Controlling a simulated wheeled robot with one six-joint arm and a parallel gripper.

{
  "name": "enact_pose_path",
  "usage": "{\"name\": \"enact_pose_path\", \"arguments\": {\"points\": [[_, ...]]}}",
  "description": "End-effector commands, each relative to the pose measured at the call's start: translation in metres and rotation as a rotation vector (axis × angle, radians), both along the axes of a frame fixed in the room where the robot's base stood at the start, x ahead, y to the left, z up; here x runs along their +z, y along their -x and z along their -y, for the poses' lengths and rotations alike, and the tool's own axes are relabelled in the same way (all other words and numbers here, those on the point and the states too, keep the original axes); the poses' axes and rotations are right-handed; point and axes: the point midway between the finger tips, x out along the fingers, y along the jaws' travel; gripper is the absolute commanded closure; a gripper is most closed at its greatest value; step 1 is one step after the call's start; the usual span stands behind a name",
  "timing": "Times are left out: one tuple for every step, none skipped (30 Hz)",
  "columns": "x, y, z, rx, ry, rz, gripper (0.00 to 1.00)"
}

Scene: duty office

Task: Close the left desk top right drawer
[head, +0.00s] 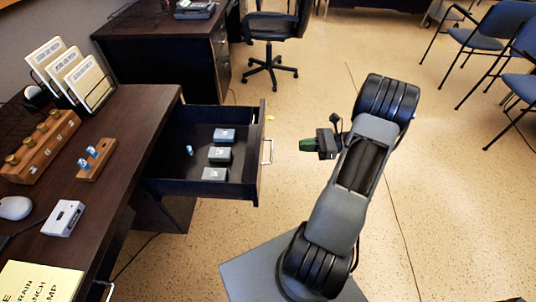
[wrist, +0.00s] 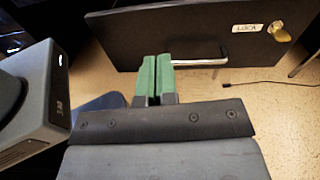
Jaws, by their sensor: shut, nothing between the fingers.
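The top right drawer (head: 213,158) of the left desk (head: 98,160) stands pulled far out in the head view. Several small boxes lie inside it. Its front shows in the wrist view as a dark panel (wrist: 200,36) with a metal bar handle (wrist: 200,62), a label and a brass lock. My gripper (head: 304,145) is to the right of the drawer front in the head view, apart from it. In the wrist view its green fingers (wrist: 154,78) are shut and empty, pointing at the front just left of the handle. Whether they touch the panel is unclear.
The left desk carries card holders (head: 72,72), a wooden stamp rack (head: 42,145) and a white mouse (head: 15,207). A second desk (head: 165,45) and an office chair (head: 272,40) stand behind. Blue chairs (head: 498,25) are at the right. The floor beyond the drawer is clear.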

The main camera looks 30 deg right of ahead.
Motion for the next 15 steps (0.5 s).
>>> {"name": "enact_pose_path", "arguments": {"points": [[-0.011,0.001,0.007,-0.03,-0.034,-0.002,1.0],[-0.014,0.001,0.01,-0.044,-0.048,-0.002,1.0],[-0.016,0.001,0.013,-0.057,-0.063,-0.002,1.0],[-0.017,0.001,0.013,-0.065,-0.073,-0.001,1.0],[-0.018,0.0,0.013,-0.071,-0.081,-0.001,1.0],[-0.019,-0.002,0.011,-0.075,-0.086,-0.001,1.0],[-0.019,-0.003,0.009,-0.077,-0.089,-0.001,1.0],[-0.019,-0.005,0.006,-0.078,-0.091,-0.001,1.0],[-0.019,-0.008,0.0,-0.078,-0.09,-0.002,1.0],[-0.019,-0.01,-0.004,-0.077,-0.09,-0.001,1.0],[-0.019,-0.013,-0.009,-0.076,-0.09,-0.001,1.0],[-0.019,-0.017,-0.016,-0.075,-0.09,-0.001,1.0],[-0.019,-0.02,-0.021,-0.075,-0.089,-0.002,1.0],[-0.019,-0.023,-0.027,-0.075,-0.089,-0.002,1.0],[-0.019,-0.026,-0.033,-0.074,-0.089,-0.001,1.0]]}}
